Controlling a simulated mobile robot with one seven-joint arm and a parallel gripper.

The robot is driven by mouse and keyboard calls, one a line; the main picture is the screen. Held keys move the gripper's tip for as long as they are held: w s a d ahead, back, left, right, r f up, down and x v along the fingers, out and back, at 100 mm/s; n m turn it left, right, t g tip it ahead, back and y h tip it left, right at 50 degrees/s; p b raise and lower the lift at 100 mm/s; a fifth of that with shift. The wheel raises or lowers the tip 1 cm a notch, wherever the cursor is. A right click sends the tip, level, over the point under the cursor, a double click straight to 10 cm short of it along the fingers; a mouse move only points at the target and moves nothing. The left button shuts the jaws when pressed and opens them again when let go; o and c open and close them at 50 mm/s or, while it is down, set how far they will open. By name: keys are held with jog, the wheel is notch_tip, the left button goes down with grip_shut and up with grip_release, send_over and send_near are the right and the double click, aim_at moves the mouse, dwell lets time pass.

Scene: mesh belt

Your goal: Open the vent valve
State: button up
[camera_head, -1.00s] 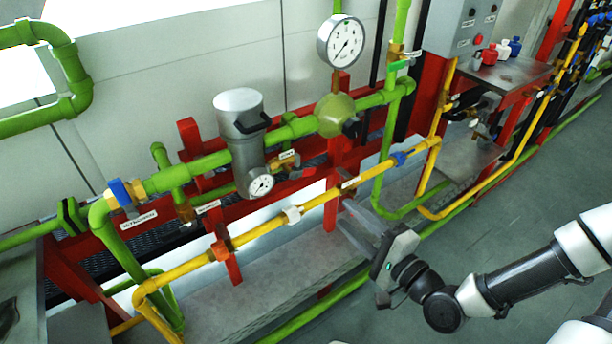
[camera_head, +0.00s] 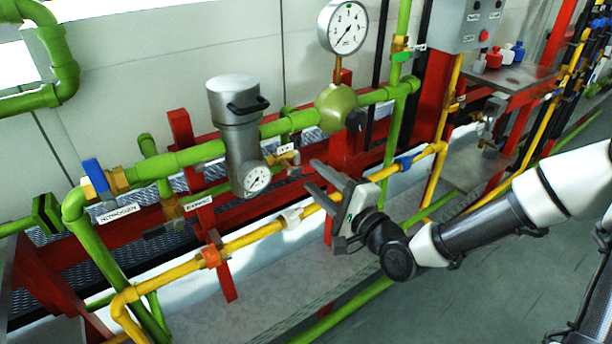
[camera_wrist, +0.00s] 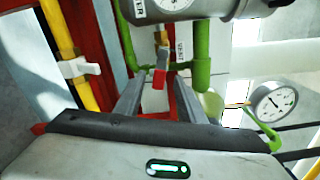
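The vent valve (camera_head: 285,160) is a small brass valve on the green pipework, just right of the steel filter body. My gripper (camera_head: 313,176) is open and empty, just right of the valve. In the wrist view the lever's red end appears between the fingertips (camera_wrist: 160,82); I cannot tell whether they touch it.
The steel filter (camera_head: 238,135) with its small gauge (camera_head: 256,180) is close left of my gripper. The yellow pipe (camera_head: 255,235) with a white-handled valve (camera_head: 292,217) runs below. A green regulator (camera_head: 340,108) is above right. A blue-handled nitrogen valve (camera_head: 96,178) is far left.

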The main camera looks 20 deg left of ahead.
aim_at(307, 170)
jog(key=shift+b+x, duration=0.35)
jog(key=shift+x, duration=2.05)
